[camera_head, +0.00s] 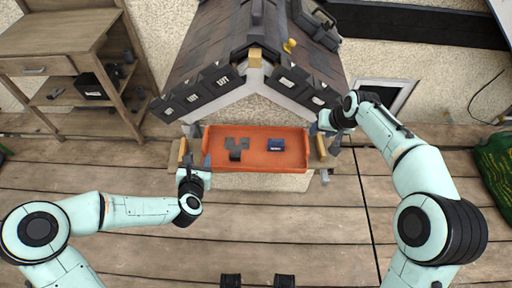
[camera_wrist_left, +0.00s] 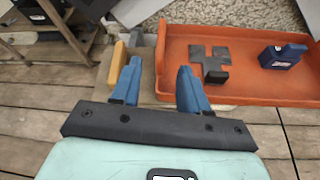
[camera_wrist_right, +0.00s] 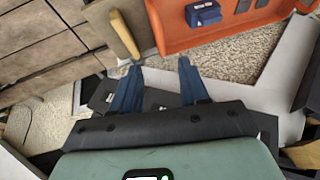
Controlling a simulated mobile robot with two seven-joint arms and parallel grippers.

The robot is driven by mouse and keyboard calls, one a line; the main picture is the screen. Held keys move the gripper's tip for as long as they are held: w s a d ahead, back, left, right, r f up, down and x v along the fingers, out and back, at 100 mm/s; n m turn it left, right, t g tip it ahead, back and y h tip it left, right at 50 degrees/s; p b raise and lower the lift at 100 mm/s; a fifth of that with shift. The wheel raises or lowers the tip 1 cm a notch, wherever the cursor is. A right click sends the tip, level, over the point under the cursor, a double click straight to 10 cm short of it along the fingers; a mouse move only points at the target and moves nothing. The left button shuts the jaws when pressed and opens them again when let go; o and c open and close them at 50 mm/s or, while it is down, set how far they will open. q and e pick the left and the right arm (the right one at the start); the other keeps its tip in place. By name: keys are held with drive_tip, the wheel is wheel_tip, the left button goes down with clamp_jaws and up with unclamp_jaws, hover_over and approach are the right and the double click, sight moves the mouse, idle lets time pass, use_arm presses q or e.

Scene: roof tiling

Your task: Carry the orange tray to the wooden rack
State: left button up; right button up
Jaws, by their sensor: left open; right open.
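The orange tray (camera_head: 285,164) lies level in front of the small house, with dark grey tiles (camera_head: 237,147) and a blue block (camera_head: 276,145) in it. My left gripper (camera_head: 195,163) is open and empty at the tray's left end. In the left wrist view, the tray's left edge shows between its fingertips (camera_wrist_left: 160,68); contact cannot be told. My right gripper (camera_head: 323,141) is open and empty by the tray's right end. In the right wrist view, the tray (camera_wrist_right: 177,40) shows just beyond its fingertips (camera_wrist_right: 160,65). The wooden rack (camera_head: 70,60) stands at the upper left.
The house roof (camera_head: 220,45) rises directly behind the tray. Wooden blocks (camera_head: 183,152) flank the tray's ends. A black box (camera_head: 90,86) sits on the rack's lower shelf. A green bag (camera_head: 497,165) lies at the right edge. The plank floor in front is clear.

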sight(205, 139)
drive_tip(key=shift+f, duration=0.15)
use_arm(q)
drive_tip(key=x, duration=1.3)
drive_tip(key=shift+w+f, duration=0.15)
drive_tip(key=shift+w, duration=0.05)
use_arm(e)
drive_tip(key=x, duration=1.3)
drive_tip(key=shift+w+f, duration=0.1)
drive_tip(key=shift+f, duration=0.05)
use_arm(q)
clamp_jaws()
use_arm(e)
clamp_jaws()
